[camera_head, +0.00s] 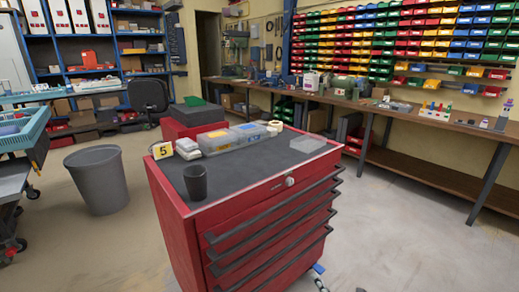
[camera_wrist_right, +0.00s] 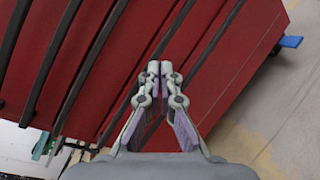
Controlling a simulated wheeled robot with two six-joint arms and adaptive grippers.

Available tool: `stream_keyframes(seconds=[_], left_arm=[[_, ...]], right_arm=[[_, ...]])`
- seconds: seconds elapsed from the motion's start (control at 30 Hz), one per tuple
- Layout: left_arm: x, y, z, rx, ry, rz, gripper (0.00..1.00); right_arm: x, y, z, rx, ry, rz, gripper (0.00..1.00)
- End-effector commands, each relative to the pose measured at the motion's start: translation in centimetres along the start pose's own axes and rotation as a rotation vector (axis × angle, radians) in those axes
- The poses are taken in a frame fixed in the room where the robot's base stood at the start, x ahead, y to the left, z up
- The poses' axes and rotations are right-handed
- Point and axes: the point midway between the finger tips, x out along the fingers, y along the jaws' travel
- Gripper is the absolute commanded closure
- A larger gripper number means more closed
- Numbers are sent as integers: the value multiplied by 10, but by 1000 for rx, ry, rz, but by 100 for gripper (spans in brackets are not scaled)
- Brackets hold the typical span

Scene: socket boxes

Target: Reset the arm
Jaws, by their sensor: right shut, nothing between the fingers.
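My right gripper (camera_wrist_right: 160,68) shows in the right wrist view with its fingertips together and nothing between them. It is in front of the red drawer cabinet (camera_wrist_right: 215,75), whose dark drawer handles run diagonally behind it. I cannot tell whether it touches the cabinet. In the head view, only small grey parts at the bottom edge may belong to my right arm. My left gripper is in neither view.
The red cabinet (camera_head: 258,200) fills the middle, with a dark cup (camera_head: 195,183), grey boxes (camera_head: 220,140) and a yellow "5" marker (camera_head: 162,150) on top. A grey bin (camera_head: 98,180) stands left. A workbench (camera_head: 425,120) lines the right. Floor right of the cabinet is clear.

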Motion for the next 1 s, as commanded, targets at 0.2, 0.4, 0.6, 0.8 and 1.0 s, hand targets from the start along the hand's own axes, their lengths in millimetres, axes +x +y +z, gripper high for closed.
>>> stream_keyframes(seconds=[0.2,0.4,0.6,0.8,1.0], left_arm=[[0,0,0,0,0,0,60],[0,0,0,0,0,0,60],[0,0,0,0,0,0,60],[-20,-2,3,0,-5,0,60],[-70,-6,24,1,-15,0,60]], right_arm=[[-89,-163,-74,888,-208,-498,100],[-198,-250,-158,1447,-499,-884,100],[-289,-281,-225,1765,-784,-1159,100],[-360,-270,-258,1943,-1028,-1346,100],[-390,-231,-236,1931,-1026,-1353,100]])
